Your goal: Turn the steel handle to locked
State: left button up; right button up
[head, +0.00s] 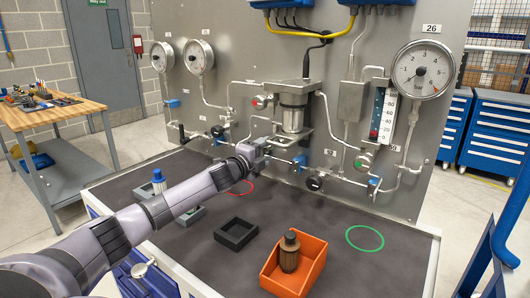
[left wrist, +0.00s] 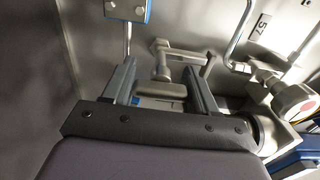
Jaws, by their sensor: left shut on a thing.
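The steel handle (left wrist: 182,58) shows in the left wrist view as a grey lever on the panel, its grip end lying between my fingers. My left gripper (left wrist: 160,82) is shut on this handle. In the head view my left gripper (head: 261,148) is at the panel, left of and below the steel cylinder, and it hides most of the handle there. I cannot read any locked or unlocked mark beside the handle. My right gripper is in neither view.
The grey gauge panel (head: 245,58) carries pipes, valves and a large dial (head: 422,69). On the dark bench top (head: 195,258) stand an orange tray (head: 312,270) with a brown bottle (head: 289,254), a black open box (head: 236,234) and a blue-capped bottle (head: 158,177). The bench's right part is mostly clear.

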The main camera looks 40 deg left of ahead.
pick_arm(q)
jog(key=o, duration=1)
jog(key=shift+s+d+b, duration=0.2)
jog(key=shift+s+b, duration=0.35)
jog(key=shift+s, duration=1.25)
jog(key=shift+s+d+b, duration=0.2)
jog(key=shift+s+b, duration=0.3)
jog(key=shift+s, duration=1.25)
jog(key=shift+s+f, duration=0.1)
